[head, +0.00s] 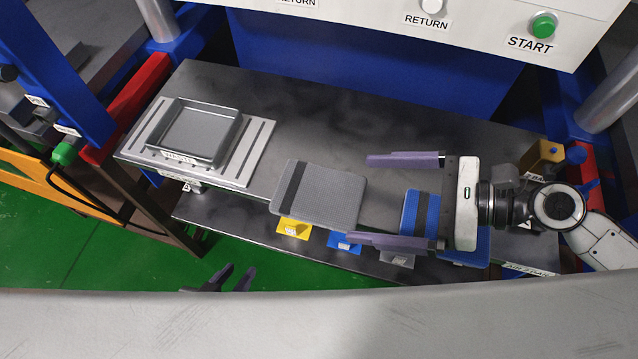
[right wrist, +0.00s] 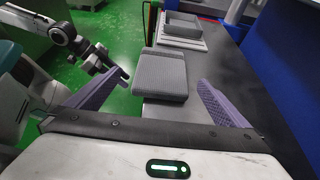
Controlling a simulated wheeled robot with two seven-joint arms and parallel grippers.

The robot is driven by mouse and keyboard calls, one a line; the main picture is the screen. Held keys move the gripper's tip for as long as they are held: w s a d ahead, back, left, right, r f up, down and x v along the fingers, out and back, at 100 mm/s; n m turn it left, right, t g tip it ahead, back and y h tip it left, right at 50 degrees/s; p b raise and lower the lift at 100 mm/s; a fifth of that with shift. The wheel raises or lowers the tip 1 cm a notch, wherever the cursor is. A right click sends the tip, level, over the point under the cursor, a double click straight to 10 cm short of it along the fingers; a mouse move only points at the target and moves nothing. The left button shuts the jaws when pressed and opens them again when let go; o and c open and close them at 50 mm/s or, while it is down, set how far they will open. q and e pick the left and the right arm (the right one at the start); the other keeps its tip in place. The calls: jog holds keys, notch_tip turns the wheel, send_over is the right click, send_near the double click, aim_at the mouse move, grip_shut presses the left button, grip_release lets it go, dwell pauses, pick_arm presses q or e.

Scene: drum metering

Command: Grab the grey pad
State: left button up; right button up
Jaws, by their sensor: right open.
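The grey pad (head: 325,195), a flat ribbed block with a dark band near its left end, lies at the front edge of the dark metal table. It also shows in the right wrist view (right wrist: 160,75), ahead of and between the fingers. My right gripper (head: 360,200) is open and empty. Its fingers point left, with the tips around the pad's right end in the head view; whether they touch it I cannot tell. My left gripper (head: 238,275) is low in front of the table, partly hidden by a pale surface, its two fingers apart and empty.
A blue pad (head: 418,213) with a dark band lies under my right gripper. A grey tray (head: 200,132) sits on a slotted plate to the left. Yellow (head: 294,228), blue and grey tabs line the front edge. A control panel with buttons (head: 543,25) stands behind.

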aim_at(332, 195)
jog(key=x, duration=0.3)
jog(key=f+x, duration=0.1)
jog(key=x, duration=0.3)
jog(key=shift+w, duration=0.25)
jog(key=shift+d, duration=0.1)
jog(key=c, duration=1)
jog(key=shift+r, duration=0.1)
